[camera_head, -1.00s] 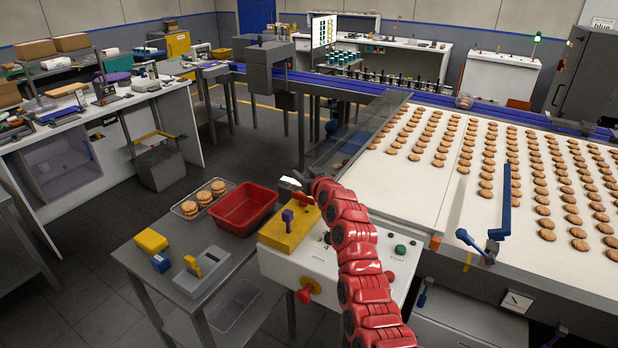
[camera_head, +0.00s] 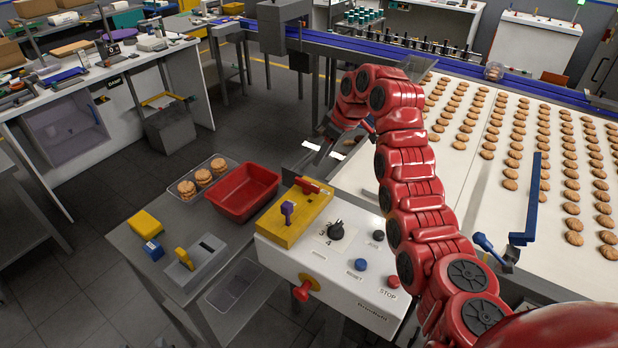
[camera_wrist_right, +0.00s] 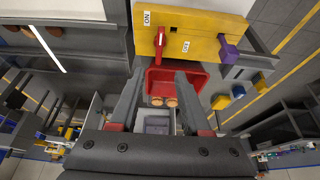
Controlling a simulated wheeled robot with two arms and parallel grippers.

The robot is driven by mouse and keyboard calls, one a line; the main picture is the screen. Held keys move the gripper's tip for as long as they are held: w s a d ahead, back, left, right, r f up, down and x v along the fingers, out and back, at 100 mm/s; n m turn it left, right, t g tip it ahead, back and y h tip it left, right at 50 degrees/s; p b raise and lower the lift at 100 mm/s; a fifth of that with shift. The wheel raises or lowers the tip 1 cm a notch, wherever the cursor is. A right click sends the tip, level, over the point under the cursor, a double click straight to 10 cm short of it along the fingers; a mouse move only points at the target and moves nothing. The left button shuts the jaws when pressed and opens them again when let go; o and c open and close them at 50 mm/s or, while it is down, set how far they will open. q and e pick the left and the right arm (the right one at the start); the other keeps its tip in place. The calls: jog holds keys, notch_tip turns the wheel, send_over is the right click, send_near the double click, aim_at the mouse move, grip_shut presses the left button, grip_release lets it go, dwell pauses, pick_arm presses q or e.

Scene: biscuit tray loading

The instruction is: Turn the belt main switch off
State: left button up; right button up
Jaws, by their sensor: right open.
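A yellow switch block (camera_head: 290,222) sits on the far left part of the white control box (camera_head: 330,278). It carries a red lever (camera_head: 314,186) at its far end and a purple knob (camera_head: 287,209). In the right wrist view the block (camera_wrist_right: 205,24) crosses the top, with the red lever (camera_wrist_right: 160,38) near a label reading ON and the purple knob (camera_wrist_right: 229,52) to the right. My right gripper (camera_head: 323,151) is open and empty, apart from the lever, just beyond it in the head view. Its fingers (camera_wrist_right: 160,85) also show in the wrist view. My left gripper is out of view.
The box also bears a black rotary knob (camera_head: 336,230), a blue button (camera_head: 361,265), a red stop button (camera_head: 393,282) and a red-yellow side knob (camera_head: 302,290). A red bin (camera_head: 243,192) stands left. The biscuit belt (camera_head: 470,170) lies right.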

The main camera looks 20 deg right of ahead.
aim_at(308, 182)
jog(key=p+x, duration=0.4)
jog(key=x, duration=0.6)
jog(key=shift+a+f, duration=0.1)
jog(key=shift+f, duration=0.3)
jog(key=shift+x, duration=1.1)
jog(key=shift+w, duration=0.15)
grip_shut()
